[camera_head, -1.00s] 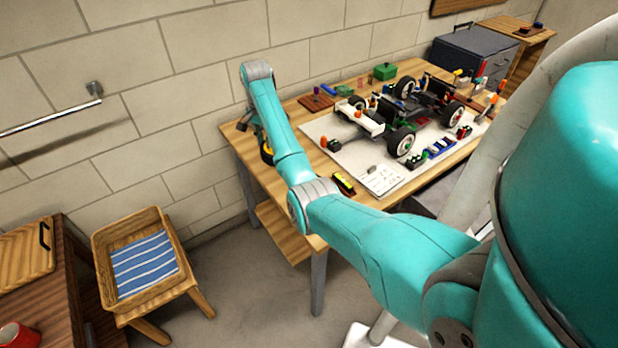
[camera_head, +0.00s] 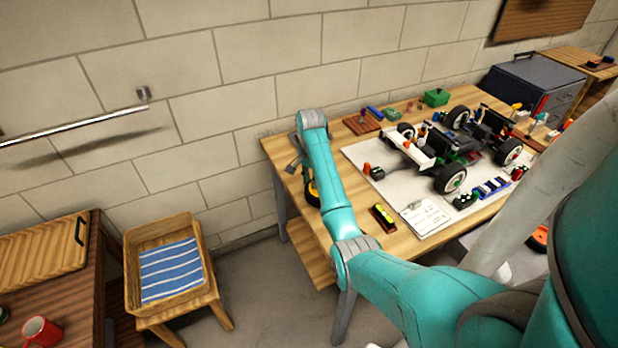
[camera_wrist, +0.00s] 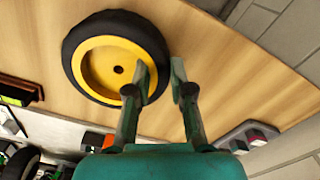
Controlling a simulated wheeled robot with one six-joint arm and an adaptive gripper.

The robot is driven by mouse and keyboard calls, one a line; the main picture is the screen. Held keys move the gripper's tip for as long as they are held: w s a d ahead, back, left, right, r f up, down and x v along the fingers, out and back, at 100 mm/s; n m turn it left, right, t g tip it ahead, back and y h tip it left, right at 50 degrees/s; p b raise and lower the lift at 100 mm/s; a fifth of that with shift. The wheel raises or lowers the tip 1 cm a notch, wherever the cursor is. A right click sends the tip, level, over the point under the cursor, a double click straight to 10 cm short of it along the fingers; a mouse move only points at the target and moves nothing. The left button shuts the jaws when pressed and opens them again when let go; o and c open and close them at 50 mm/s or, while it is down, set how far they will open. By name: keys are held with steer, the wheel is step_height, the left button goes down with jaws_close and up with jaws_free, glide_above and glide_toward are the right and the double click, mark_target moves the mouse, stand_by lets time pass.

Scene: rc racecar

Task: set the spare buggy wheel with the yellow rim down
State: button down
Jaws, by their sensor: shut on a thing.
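The spare wheel with the yellow rim and black tyre (camera_wrist: 118,60) is large in the wrist view, its rim face toward the camera. My gripper (camera_wrist: 160,80) is shut on the wheel's edge, one finger over the rim and the other outside the tyre. In the head view the wheel (camera_head: 312,192) shows partly behind my forearm at the table's left end. I cannot tell whether it touches the wooden tabletop (camera_head: 285,150).
The buggy (camera_head: 450,150) stands on a pale mat (camera_head: 365,152) on the table. A yellow-and-black tool (camera_head: 383,217) and a clipboard (camera_head: 425,216) lie near the front edge. A tray with a striped cloth (camera_head: 130,285) stands on a stool, left of the table.

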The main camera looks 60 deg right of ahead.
steer(key=shift+f, duration=0.25)
steer(key=c, duration=1)
jaws_free()
steer(key=shift+f, duration=0.1)
